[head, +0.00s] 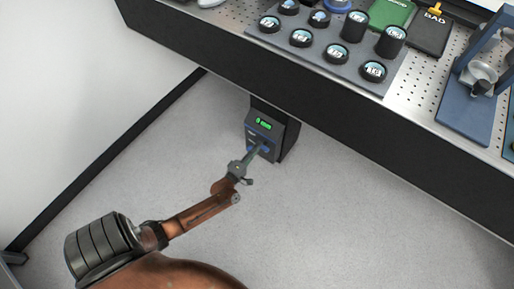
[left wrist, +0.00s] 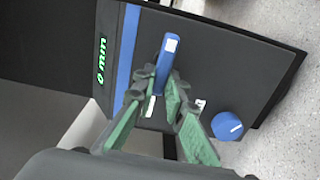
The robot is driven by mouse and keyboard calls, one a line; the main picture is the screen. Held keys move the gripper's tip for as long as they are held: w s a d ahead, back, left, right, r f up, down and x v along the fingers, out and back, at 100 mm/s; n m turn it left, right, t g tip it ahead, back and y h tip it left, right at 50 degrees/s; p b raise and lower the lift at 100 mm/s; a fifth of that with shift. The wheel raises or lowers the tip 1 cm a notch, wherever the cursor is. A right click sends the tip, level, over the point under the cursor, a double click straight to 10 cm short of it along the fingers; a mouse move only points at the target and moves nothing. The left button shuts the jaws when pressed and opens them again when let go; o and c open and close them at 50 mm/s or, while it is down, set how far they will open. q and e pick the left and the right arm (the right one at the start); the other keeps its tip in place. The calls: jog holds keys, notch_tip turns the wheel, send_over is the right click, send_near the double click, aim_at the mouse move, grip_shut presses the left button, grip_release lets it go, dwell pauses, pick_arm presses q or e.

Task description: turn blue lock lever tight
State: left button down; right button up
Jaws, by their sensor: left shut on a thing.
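The blue lock lever (left wrist: 167,58) with a white mark shows in the left wrist view, on the front of a dark control box (left wrist: 225,60). The box also shows in the head view (head: 262,128), below the bench edge. My left gripper (left wrist: 160,92), with green-padded fingers, is shut on the near end of the lever. In the head view my left gripper (head: 257,152) reaches the lower front of the box and hides the lever there. My right gripper is in neither view.
A round blue knob (left wrist: 227,125) is beside the lever on the same panel. A green display (left wrist: 102,60) reads what looks like "0 min". The perforated bench (head: 408,90) above holds a grey tray (head: 335,60) of several round black-rimmed pieces. The floor (head: 340,220) is clear.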

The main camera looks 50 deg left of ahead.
pick_arm(q)
jog(key=shift+w+a+r, duration=0.2)
jog(key=shift+a+r, duration=0.05)
jog(key=shift+r, duration=0.05)
jog(key=c, duration=2)
grip_release()
jog(key=shift+o, duration=0.2)
jog(key=shift+f, duration=0.15)
jog(key=shift+s+d+f, duration=0.15)
jog(key=shift+s+d, duration=0.05)
jog(key=v, duration=1.1)
jog(key=shift+s, duration=0.35)
jog(key=shift+d, duration=0.15)
